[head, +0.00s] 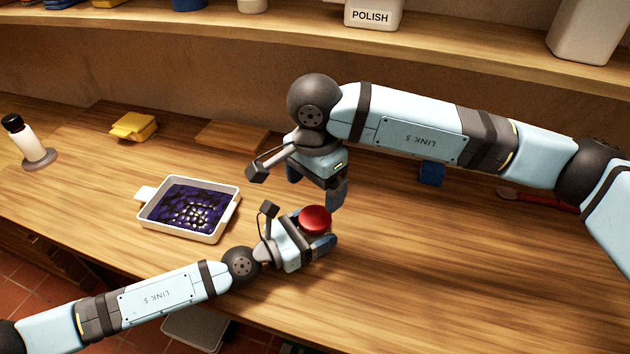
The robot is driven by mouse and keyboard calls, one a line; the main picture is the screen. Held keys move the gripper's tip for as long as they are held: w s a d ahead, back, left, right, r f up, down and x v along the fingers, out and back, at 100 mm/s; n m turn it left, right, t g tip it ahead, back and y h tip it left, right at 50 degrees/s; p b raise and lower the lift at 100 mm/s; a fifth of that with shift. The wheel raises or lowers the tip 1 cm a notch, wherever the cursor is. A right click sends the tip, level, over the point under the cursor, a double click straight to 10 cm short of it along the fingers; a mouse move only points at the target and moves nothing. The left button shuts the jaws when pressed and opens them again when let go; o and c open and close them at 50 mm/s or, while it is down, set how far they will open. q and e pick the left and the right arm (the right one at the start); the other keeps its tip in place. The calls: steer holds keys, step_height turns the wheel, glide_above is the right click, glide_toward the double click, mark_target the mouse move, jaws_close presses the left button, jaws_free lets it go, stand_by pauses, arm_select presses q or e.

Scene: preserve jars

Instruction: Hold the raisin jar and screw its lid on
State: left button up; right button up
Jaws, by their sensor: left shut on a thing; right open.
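A round red lid (314,219) shows at the middle of the wooden worktop, at the fingers of my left gripper (318,240). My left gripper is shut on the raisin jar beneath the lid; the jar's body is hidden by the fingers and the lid. I cannot tell whether the lid is threaded on or just resting there. My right gripper (317,190) is open and points down just above and behind the lid. It appears apart from the lid, with nothing between its fingers.
A white dish (228,222) with dark purple contents stands left of the grippers. Behind it are a yellow object (134,126) and a wooden board (231,136). A black-capped bottle (20,138) is far left. A blue block (431,173) and red-handled tool (535,200) lie right. The front right worktop is clear.

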mark_target(315, 217)
steer(key=n, duration=0.5)
steer(key=shift+r, duration=0.2)
steer(key=shift+f, duration=4.05)
steer(key=c, duration=0.9)
steer(key=m, duration=0.6)
steer(key=shift+m, duration=0.3)
steer(key=shift+c, duration=0.2)
steer(key=m, duration=0.6)
steer(key=shift+m, duration=0.3)
